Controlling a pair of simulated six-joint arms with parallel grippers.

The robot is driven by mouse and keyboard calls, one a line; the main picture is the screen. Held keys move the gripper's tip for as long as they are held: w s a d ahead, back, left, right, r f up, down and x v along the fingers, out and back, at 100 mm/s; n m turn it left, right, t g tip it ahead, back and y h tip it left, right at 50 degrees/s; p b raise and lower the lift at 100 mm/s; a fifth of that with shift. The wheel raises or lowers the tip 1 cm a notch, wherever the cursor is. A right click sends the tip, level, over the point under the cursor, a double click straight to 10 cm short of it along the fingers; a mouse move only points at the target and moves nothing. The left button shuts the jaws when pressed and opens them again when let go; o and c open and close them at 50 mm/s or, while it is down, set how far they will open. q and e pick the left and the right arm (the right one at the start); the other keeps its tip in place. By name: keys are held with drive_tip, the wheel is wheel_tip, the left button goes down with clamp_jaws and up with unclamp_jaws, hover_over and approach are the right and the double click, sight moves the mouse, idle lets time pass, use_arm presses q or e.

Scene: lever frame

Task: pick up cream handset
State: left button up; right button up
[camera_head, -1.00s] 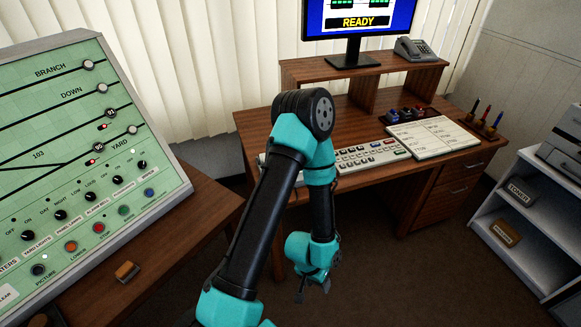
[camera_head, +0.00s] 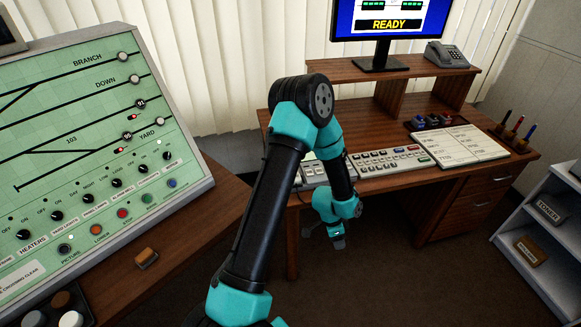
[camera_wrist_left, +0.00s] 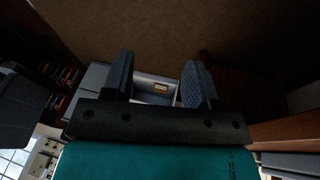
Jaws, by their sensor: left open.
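I cannot make out a cream handset for certain in either view. A pale keyed unit (camera_head: 313,172) on the desk is partly hidden behind my left arm. A grey desk telephone (camera_head: 446,55) stands on the raised shelf at the back right. My left gripper (camera_head: 338,240) hangs in front of the desk's front edge, low and pointing down in the head view, apart from anything. In the left wrist view the left gripper (camera_wrist_left: 160,72) shows its two dark fingers apart with nothing between them. My right gripper is not in view.
A green track panel (camera_head: 95,150) stands on a wooden desk at left, with a small orange-brown block (camera_head: 147,258) before it. The main desk holds a keyboard (camera_head: 390,160), an open book (camera_head: 458,146) and a monitor (camera_head: 388,25). A white shelf unit (camera_head: 545,225) is at right. Floor between is clear.

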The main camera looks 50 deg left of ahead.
use_arm(q)
drive_tip(key=w+a+r+m, duration=0.3)
drive_tip(key=a, duration=0.2)
drive_tip(key=w+a+r+m+y, duration=0.1)
drive_tip(key=w+a+r+m, duration=0.1)
drive_tip(key=a, duration=0.3)
drive_tip(key=w+a+r+m, duration=0.3)
drive_tip(key=a+r, duration=0.1)
drive_tip(key=a, duration=0.2)
drive_tip(key=shift+w+r+m+y, duration=0.3)
drive_tip(key=shift+r, duration=0.05)
drive_tip(key=a+r+m+g+y, duration=0.1)
drive_tip(key=a+r+m+y, duration=0.1)
drive_tip(key=a+r+m, duration=0.6)
drive_tip(key=a+r, duration=0.7)
drive_tip(key=a, duration=0.1)
drive_tip(key=shift+s+a, duration=0.3)
drive_tip(key=shift+a, duration=0.05)
drive_tip(key=shift+r, duration=0.1)
wheel_tip(320, 180, down, 12)
drive_tip(key=shift+f, duration=0.1)
